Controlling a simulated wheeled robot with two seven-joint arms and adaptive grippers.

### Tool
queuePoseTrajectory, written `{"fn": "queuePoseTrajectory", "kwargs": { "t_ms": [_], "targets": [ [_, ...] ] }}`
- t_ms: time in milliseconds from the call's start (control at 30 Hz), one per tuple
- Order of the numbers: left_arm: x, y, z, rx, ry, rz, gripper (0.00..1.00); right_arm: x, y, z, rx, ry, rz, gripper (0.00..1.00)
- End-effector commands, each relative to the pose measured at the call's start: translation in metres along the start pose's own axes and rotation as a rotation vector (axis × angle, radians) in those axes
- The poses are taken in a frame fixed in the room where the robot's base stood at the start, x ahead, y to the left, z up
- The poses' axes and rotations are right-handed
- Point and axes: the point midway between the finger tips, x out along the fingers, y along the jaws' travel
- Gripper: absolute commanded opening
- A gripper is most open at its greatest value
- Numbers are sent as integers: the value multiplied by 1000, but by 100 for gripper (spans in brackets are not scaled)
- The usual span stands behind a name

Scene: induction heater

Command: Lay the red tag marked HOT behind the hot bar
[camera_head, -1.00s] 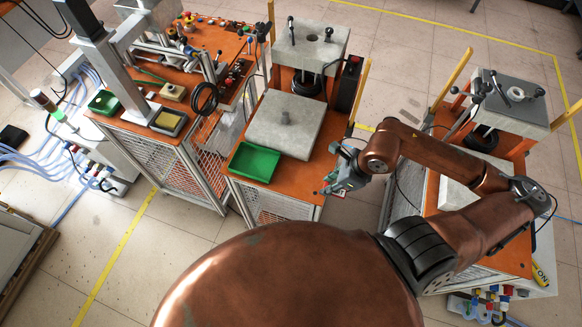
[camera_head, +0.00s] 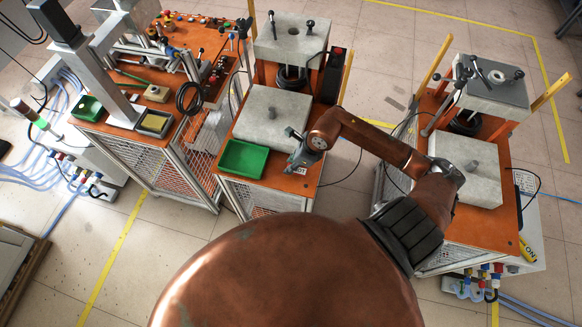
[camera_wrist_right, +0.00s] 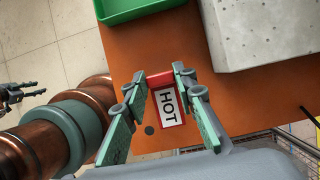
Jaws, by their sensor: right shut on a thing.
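The red tag (camera_wrist_right: 168,105) has a white panel marked HOT. It sits between the fingers of my right gripper (camera_wrist_right: 165,79), which is shut on the tag's red end. In the head view, my right gripper (camera_head: 294,168) points down over the front right of the middle cart's orange top. I cannot tell whether the tag touches the top. Which bar is hot does not show.
A green tray (camera_head: 243,159) stands left of my right gripper, at the front of the middle cart. A concrete-topped press (camera_head: 285,48) stands behind the block. Another cart (camera_head: 507,225) is on the right. A strip of orange top between tray and block edge is bare.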

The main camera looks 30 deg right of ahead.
Motion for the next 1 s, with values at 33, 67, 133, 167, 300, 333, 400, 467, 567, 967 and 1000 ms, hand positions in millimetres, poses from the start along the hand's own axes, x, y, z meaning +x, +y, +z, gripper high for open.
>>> {"fn": "queuePoseTrajectory", "kwargs": {
  "t_ms": [33, 67, 133, 167, 300, 333, 400, 467, 567, 967, 1000],
  "targets": [
    [-3, 0, 0, 0, 0, 0, 40, 7, 2, -4, 5, 2, 6, 9],
    [-4, 0, 0, 0, 0, 0, 40, 11, 2, -6, 5, 2, 5, 9],
    [-6, 0, -1, 0, 1, 0, 40, 18, 2, -9, 3, 2, 4, 9],
    [-6, 0, -1, 0, 1, 0, 40, 20, 2, -10, 2, 2, 3, 9],
    [-5, 0, 0, 0, 0, 0, 40, 21, 1, -10, 0, 2, 1, 9],
    [-5, 0, 0, -1, 0, 0, 40, 21, 1, -10, 0, 2, 1, 9],
    [-4, 0, 0, -1, 0, 0, 40, 21, 1, -11, 0, 2, 1, 9],
    [-2, 0, 1, -1, -1, 0, 40, 23, 1, -11, 0, 2, 1, 9],
    [-3, 0, 1, -1, -1, 0, 40, 22, 1, -11, 0, 2, 1, 31],
    [-4, 0, 1, -1, -1, 0, 40, 22, 1, -11, 1, 2, 1, 43],
    [-4, 0, 1, -1, -1, 0, 40, 21, 1, -11, 1, 2, 1, 43]
  ]
}}
